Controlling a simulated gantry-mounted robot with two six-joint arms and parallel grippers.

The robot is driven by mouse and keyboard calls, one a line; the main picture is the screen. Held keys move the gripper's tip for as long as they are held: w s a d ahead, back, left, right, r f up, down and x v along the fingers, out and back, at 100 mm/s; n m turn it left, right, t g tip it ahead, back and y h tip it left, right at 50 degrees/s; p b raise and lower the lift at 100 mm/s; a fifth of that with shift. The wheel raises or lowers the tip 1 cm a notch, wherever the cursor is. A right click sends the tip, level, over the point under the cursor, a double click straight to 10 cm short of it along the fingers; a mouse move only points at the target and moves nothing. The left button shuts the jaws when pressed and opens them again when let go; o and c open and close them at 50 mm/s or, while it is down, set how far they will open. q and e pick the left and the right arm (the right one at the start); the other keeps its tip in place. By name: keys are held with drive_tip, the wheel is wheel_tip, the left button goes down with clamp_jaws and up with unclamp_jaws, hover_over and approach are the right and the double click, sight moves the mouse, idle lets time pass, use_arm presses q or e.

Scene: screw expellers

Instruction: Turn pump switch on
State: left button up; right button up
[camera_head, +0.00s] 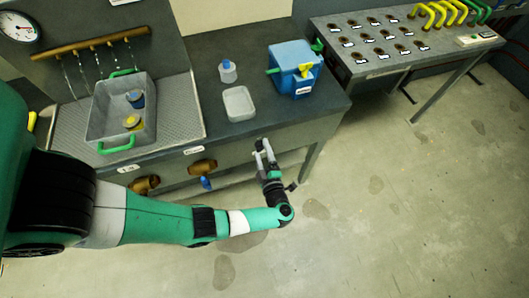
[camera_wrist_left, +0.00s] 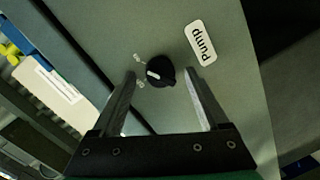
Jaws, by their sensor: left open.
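The pump switch (camera_wrist_left: 160,71) is a black round knob with a white pointer, on a grey-green panel in the left wrist view. Small markings sit left of it, too small to read surely. The white "Pump" label (camera_wrist_left: 201,43) is beside it. My left gripper (camera_wrist_left: 159,84) is open, with one finger on each side of the knob; I cannot tell whether they touch it. In the head view my left gripper (camera_head: 264,150) is at the bench's front face, and the knob cannot be made out there. My right gripper is not in view.
On the bench are a grey basket (camera_head: 104,128) with green handles, a white tray (camera_head: 239,103), a small bottle (camera_head: 228,70) and a blue box (camera_head: 292,69). Brass fittings (camera_head: 202,167) stick out of the front face left of my gripper. The floor at right is clear.

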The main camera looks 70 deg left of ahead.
use_arm(q)
drive_tip(key=s+d+r, duration=0.1)
drive_tip(key=d, duration=1)
drive_tip(key=shift+r, duration=0.15)
drive_tip(key=shift+s+d, duration=0.1)
